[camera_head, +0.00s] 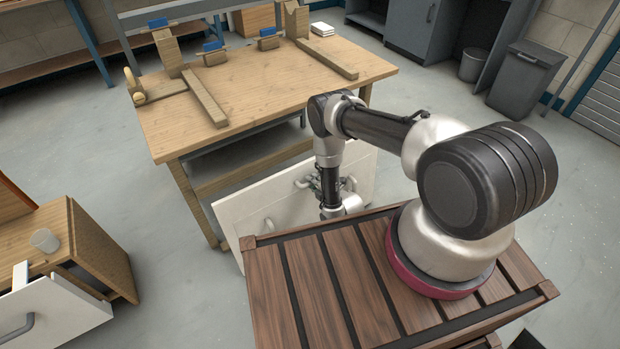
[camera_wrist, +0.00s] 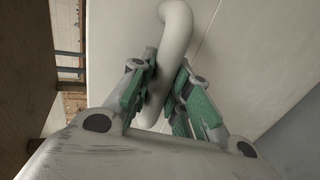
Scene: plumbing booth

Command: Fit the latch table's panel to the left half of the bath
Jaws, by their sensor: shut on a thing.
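A white panel (camera_head: 240,215) stands tilted between the wooden table and my slatted deck. The panel's lower edge is hidden behind my deck. The wooden table (camera_head: 290,82) bears wooden strips and blue-topped latches (camera_head: 212,50). I cannot make out a bath in either view.
Grey cabinets (camera_head: 412,32) and a bin (camera_head: 525,75) stand at the back right. Floor is clear left of the table and at right.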

